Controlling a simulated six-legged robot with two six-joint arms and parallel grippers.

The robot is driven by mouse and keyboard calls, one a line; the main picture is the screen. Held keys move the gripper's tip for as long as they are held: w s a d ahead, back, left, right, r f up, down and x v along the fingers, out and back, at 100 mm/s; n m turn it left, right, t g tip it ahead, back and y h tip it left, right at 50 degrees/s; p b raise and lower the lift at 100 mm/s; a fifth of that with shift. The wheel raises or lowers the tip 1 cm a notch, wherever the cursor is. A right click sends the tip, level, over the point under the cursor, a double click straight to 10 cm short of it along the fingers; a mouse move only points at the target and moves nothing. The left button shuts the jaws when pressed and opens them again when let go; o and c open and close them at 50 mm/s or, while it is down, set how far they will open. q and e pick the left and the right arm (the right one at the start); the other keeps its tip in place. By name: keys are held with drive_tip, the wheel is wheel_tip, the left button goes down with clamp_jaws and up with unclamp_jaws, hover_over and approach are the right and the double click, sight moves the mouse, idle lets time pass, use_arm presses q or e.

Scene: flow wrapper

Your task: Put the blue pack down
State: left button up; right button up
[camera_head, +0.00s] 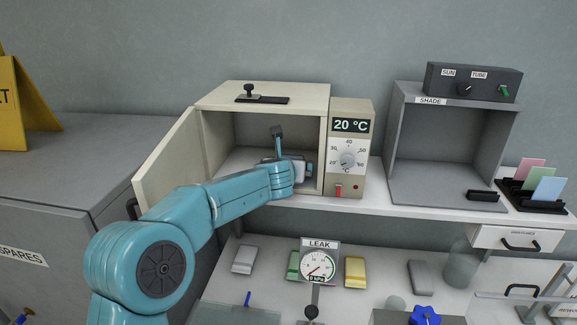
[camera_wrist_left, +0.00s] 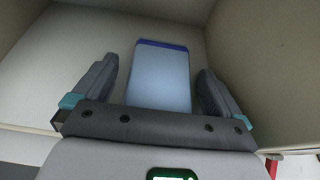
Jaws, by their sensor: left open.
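The blue pack (camera_wrist_left: 158,85), pale blue with a darker blue band at its far end, lies on the floor of the cream oven-like cabinet (camera_head: 277,94). In the left wrist view it is between the two fingers of my left gripper (camera_wrist_left: 156,68), with a gap on each side. The gripper is open. In the head view my left arm reaches through the cabinet's open front, and the gripper (camera_head: 297,167) is inside near the right wall. The arm and gripper mostly hide the pack there. My right gripper is not in view.
The cabinet door (camera_head: 167,165) stands open at the left. A control panel (camera_head: 350,148) reading 20 °C is on the right. A grey SHADE box (camera_head: 446,182) stands further right. Below are a LEAK gauge (camera_head: 319,262), a yellow pack (camera_head: 355,271) and a grey pack (camera_head: 420,277).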

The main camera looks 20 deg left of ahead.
use_arm(q)
drive_tip(key=b+v, duration=0.3)
drive_tip(key=v, duration=0.9)
drive_tip(key=shift+r, duration=0.3)
drive_tip(key=shift+w+f, duration=0.1)
drive_tip(key=shift+w, duration=0.05)
